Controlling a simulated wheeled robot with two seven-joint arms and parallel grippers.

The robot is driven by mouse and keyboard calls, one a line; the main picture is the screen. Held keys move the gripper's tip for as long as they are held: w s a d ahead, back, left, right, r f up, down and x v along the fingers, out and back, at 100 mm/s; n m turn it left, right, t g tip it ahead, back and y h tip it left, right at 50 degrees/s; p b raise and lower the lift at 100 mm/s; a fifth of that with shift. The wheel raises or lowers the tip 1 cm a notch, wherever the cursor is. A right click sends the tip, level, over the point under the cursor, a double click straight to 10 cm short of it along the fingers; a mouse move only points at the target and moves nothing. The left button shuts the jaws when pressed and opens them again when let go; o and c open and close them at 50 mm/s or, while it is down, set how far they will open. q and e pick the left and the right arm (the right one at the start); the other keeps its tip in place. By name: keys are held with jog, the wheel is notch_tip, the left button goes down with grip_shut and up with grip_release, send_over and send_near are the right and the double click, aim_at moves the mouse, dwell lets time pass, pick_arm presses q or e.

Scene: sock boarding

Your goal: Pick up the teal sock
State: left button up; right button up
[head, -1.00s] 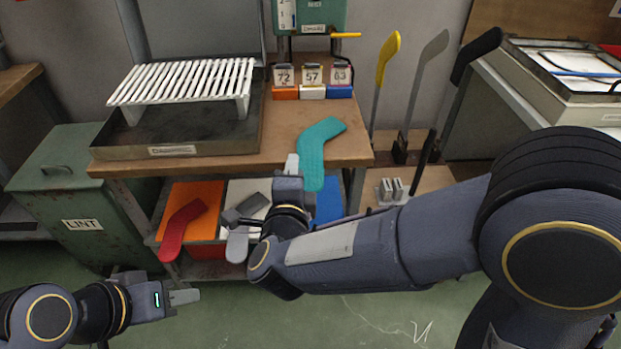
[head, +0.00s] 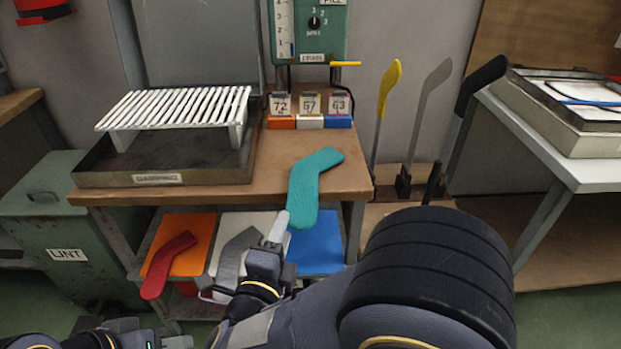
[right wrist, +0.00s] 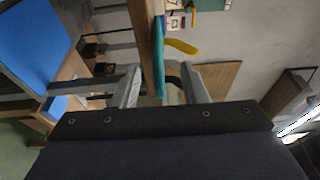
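The teal sock (head: 308,186) lies on the wooden workbench with its lower end sticking out past the front edge. In the right wrist view the sock (right wrist: 158,62) shows nearly edge-on as a thin strip beside the bench top. My right gripper (head: 280,228) is just in front of the bench edge, close to the sock's overhanging end. In the right wrist view this gripper (right wrist: 160,88) is open, with the sock's strip in the gap between the fingers; I see no grip on it. My left gripper (head: 178,342) is partly cut off at the bottom left, its opening unclear.
The workbench (head: 255,185) carries a white slatted rack (head: 180,108) over a dark tray. Below are a red sock (head: 168,262) on an orange panel, a grey sock (head: 236,260) and a blue panel (head: 318,240). Yellow, grey and black boards stand to the right.

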aim_at(295, 208)
jog(key=x, duration=0.5)
jog(key=shift+w+d+f+b, duration=0.2)
jog(key=shift+w+d+b, duration=0.1)
jog(key=shift+d, duration=0.2)
jog(key=shift+w+d, duration=0.1)
jog(key=shift+w, duration=0.35)
jog(key=c, duration=0.8)
